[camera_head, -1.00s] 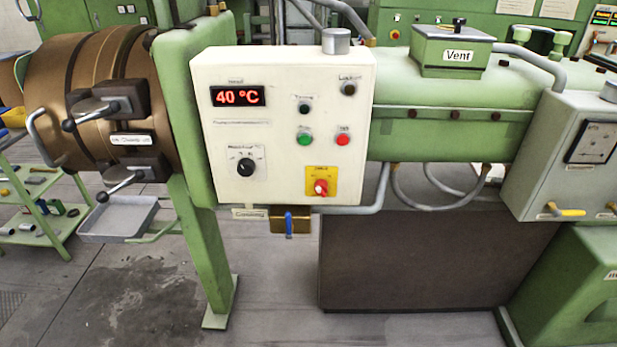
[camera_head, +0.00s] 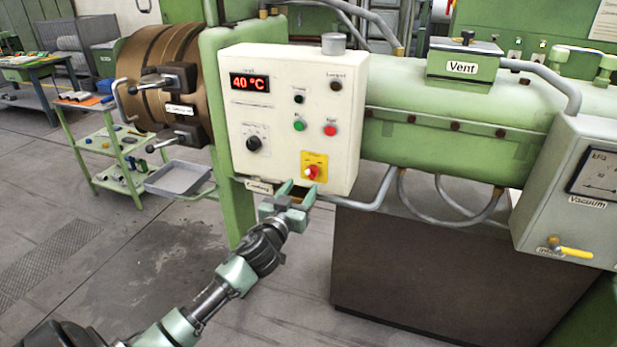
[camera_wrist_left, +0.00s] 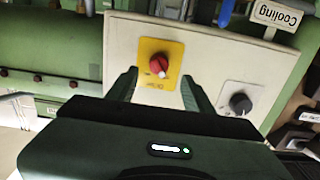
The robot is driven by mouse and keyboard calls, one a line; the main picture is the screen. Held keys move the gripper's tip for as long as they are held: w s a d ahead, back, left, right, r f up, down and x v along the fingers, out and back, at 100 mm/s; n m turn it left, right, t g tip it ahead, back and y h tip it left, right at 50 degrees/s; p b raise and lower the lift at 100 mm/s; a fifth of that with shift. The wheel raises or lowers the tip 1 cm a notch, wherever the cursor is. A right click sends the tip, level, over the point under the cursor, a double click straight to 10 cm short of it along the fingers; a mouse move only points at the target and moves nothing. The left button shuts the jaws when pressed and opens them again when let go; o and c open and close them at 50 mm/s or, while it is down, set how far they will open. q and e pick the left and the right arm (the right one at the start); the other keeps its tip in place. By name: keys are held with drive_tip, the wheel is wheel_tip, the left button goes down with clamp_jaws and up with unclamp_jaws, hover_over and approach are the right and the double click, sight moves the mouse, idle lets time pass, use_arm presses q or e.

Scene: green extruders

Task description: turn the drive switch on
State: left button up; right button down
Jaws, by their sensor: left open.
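A red rotary switch (camera_head: 311,172) on a yellow plate (camera_head: 321,160) sits at the lower right of the white control box. I take it for the drive switch; its label is too small to read. In the left wrist view the red knob (camera_wrist_left: 158,65) shows a pale mark and lies just beyond the fingertips, roughly between them. My left gripper (camera_head: 298,189) is open and empty, just below and in front of the switch. It also shows in the left wrist view (camera_wrist_left: 159,80), with a finger on each side. Contact with the knob is not visible. My right gripper is out of view.
The control box (camera_head: 292,70) also carries a black knob (camera_head: 254,144), a green button (camera_head: 299,125), a red button (camera_head: 330,130) and a 40 °C display (camera_head: 250,83). A grey pipe (camera_head: 375,190) runs below. A grey tray (camera_head: 180,178) hangs at left.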

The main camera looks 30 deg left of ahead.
sight(309, 177)
use_arm(q)
drive_tip(key=p+x, duration=0.1)
drive_tip(key=x, duration=0.5)
drive_tip(key=shift+d, duration=0.15)
drive_tip(key=shift+w, duration=0.25)
clamp_jaws()
